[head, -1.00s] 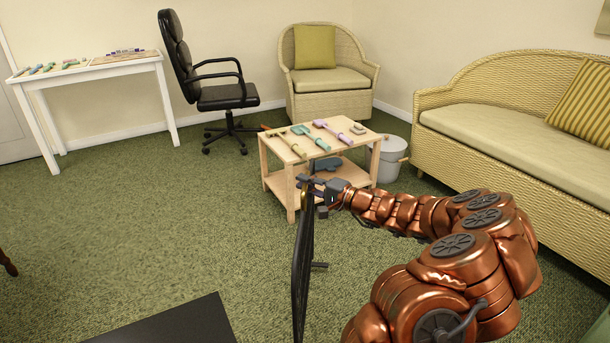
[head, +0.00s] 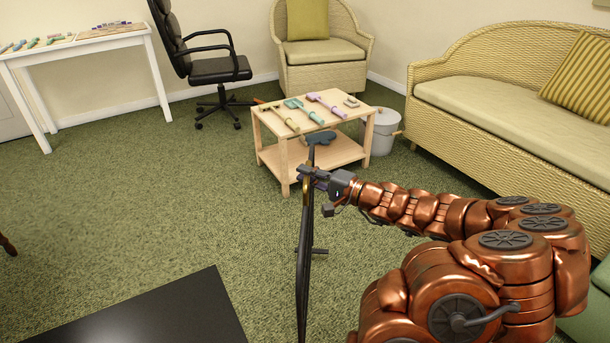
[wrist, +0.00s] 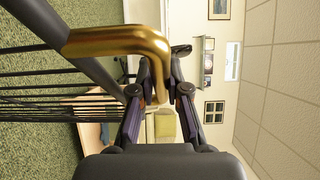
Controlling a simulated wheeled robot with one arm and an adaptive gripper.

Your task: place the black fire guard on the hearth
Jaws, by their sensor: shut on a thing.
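The black fire guard (head: 302,265) hangs upright from my gripper (head: 309,175), seen nearly edge-on in the head view. In the wrist view its thin dark bars (wrist: 50,90) and a brass-coloured handle (wrist: 120,42) show. My gripper is shut on the fire guard at its brass part, the fingers closing around it. The guard's lower end runs out of the bottom of the head view. A flat black slab (head: 150,315), which looks like the hearth, lies on the carpet at the lower left. The guard is to the right of it.
A low wooden table (head: 325,150) with garden tools stands just beyond my gripper. A grey bin (head: 382,132) is behind it. A wicker sofa (head: 520,120) stands at right, an office chair (head: 218,70) and a white desk (head: 75,45) at back left.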

